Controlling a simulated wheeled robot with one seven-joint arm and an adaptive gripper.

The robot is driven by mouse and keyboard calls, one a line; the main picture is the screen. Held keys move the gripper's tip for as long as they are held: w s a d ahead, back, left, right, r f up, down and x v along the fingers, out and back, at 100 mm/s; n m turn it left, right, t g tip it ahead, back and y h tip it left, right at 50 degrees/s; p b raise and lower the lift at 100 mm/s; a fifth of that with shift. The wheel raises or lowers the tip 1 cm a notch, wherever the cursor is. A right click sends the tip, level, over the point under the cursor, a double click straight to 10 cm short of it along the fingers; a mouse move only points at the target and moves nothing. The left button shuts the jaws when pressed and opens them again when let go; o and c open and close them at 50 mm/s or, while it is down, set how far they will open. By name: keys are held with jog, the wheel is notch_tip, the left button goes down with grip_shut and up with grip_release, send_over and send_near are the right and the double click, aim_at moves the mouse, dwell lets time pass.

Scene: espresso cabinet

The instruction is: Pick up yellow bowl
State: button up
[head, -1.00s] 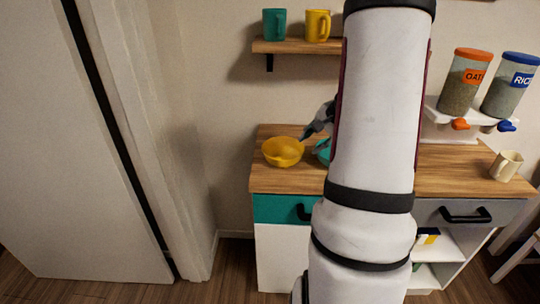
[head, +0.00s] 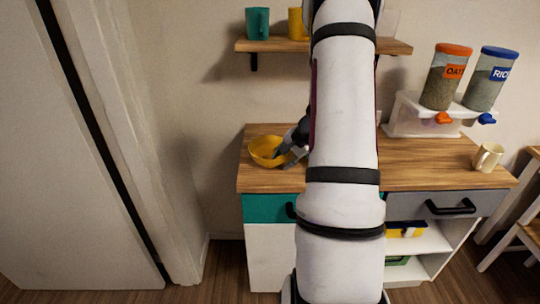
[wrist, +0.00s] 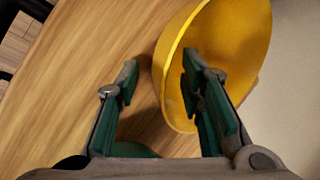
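The yellow bowl (head: 262,153) stands on the left part of the wooden counter top. It fills the upper right of the wrist view (wrist: 235,55). My gripper (head: 289,153) is at the bowl's right side, partly hidden by my arm. In the wrist view my gripper (wrist: 163,74) is open, with its two fingers apart. The bowl's rim lies between them: one finger is over the inside of the bowl, the other outside over the wood. Whether either finger touches the bowl cannot be told.
The counter (head: 420,177) has a cream mug (head: 488,157) at right and a stand with oats (head: 446,78) and rice (head: 491,79) dispensers. A shelf (head: 270,46) above holds a teal mug (head: 257,22) and a yellow mug (head: 297,24). My arm hides the counter's middle.

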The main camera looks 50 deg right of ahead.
grip_shut()
jog(key=shift+r, duration=0.15)
